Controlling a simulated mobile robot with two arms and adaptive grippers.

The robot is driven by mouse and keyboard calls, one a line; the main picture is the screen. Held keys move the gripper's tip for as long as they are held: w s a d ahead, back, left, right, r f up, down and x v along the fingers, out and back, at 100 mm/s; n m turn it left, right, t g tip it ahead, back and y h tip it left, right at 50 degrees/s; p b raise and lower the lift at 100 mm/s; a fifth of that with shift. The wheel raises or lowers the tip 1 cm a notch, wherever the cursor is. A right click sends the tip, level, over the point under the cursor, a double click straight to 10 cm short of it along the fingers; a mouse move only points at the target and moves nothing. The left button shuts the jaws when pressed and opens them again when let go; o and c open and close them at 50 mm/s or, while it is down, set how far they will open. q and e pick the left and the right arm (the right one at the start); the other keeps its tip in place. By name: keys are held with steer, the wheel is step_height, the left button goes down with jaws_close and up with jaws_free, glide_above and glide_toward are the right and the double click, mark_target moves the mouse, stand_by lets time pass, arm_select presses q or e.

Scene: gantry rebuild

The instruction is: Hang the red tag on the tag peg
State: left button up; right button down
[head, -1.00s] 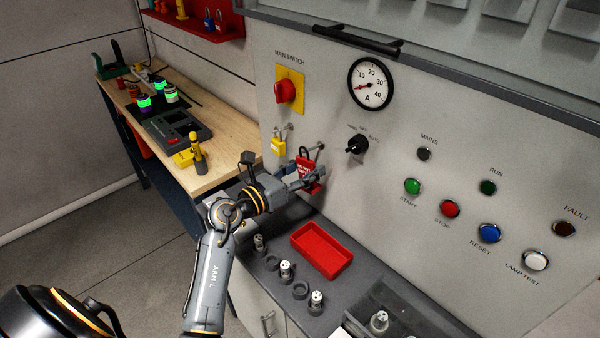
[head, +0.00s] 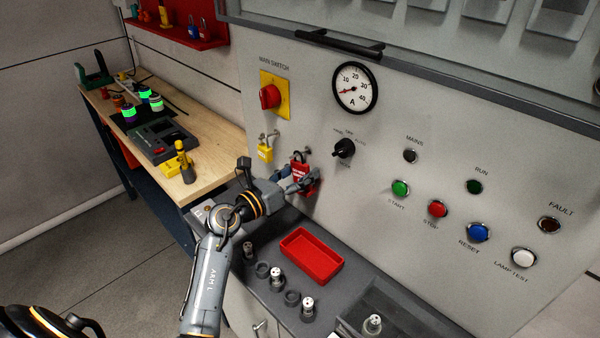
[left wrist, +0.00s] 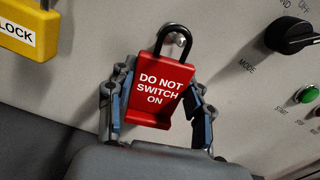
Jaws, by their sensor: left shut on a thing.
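The red tag (head: 299,170), lettered "DO NOT SWITCH ON", has a black loop on top and is upright in front of the grey panel. My left gripper (head: 304,182) is shut on it. In the left wrist view the fingers (left wrist: 157,112) flank the red tag (left wrist: 158,92) on both sides. The metal tag peg (left wrist: 180,39) shows inside the opening of the black loop, near its right side. I cannot tell how far the peg passes through the loop. My right gripper is not in view.
A yellow lock (head: 265,153) hangs on the panel left of the tag; a black mode knob (head: 344,148) is to its right. Below, a red tray (head: 312,257) sits on the grey ledge beside several round fittings. A wooden bench (head: 205,172) stands at the left.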

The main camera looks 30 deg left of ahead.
arm_select(q)
steer(key=o, duration=1.3)
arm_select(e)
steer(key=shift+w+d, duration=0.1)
arm_select(q)
steer(key=shift+s, duration=0.1)
steer(key=v, duration=1.2)
